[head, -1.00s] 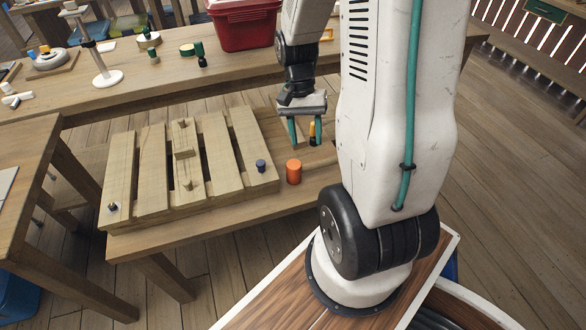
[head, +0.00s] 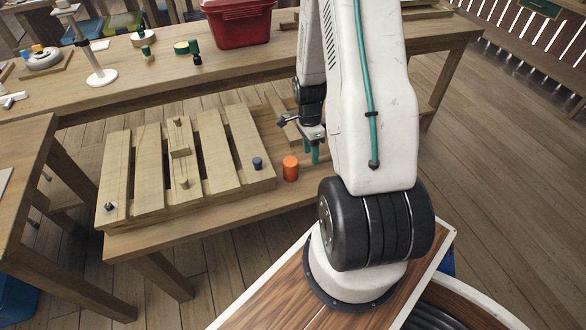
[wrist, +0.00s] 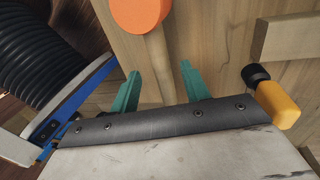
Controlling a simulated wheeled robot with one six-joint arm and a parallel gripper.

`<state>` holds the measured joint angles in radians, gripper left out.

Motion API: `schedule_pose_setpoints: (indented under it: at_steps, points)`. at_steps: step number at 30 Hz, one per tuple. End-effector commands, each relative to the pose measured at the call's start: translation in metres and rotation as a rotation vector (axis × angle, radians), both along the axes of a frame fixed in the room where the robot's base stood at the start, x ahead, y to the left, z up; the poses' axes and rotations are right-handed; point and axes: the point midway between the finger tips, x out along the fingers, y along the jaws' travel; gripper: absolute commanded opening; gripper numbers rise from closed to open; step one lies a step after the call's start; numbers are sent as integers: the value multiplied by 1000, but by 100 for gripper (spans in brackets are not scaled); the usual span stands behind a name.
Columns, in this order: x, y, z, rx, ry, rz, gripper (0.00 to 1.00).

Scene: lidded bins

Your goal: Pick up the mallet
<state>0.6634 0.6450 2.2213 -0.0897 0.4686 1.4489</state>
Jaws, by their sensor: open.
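The mallet shows in the wrist view as an orange round head (wrist: 140,12) with a pale wooden handle (wrist: 157,62) lying on the bench. In the head view its orange head (head: 290,168) sits just right of the slatted wooden piece; the handle is hidden behind my arm. My gripper (head: 311,153) is open, low over the bench just right of the orange head. In the wrist view its two teal fingers (wrist: 163,78) lie on either side of the handle, with gaps. I cannot tell how high above the bench the fingertips are.
A yellow-and-black tool (wrist: 278,102) lies close to the right finger. The slatted wooden piece (head: 205,135) with pegs fills the bench's left and middle. A red bin (head: 237,22) stands on the back table.

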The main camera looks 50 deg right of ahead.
Motion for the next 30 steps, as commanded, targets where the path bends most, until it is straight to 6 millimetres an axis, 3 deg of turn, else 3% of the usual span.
schedule_pose_setpoints:
  at_steps: [9, 18, 23, 24, 30]
  points:
    - [-6, 4, -44, 2, 2, 1, 46]
    - [-7, 4, -50, 0, 0, 1, 46]
    - [-7, 4, -49, 0, 0, 2, 5]
    - [-7, 4, -49, 0, 0, 2, 0]
    - [-7, 4, -49, 0, 0, 2, 0]
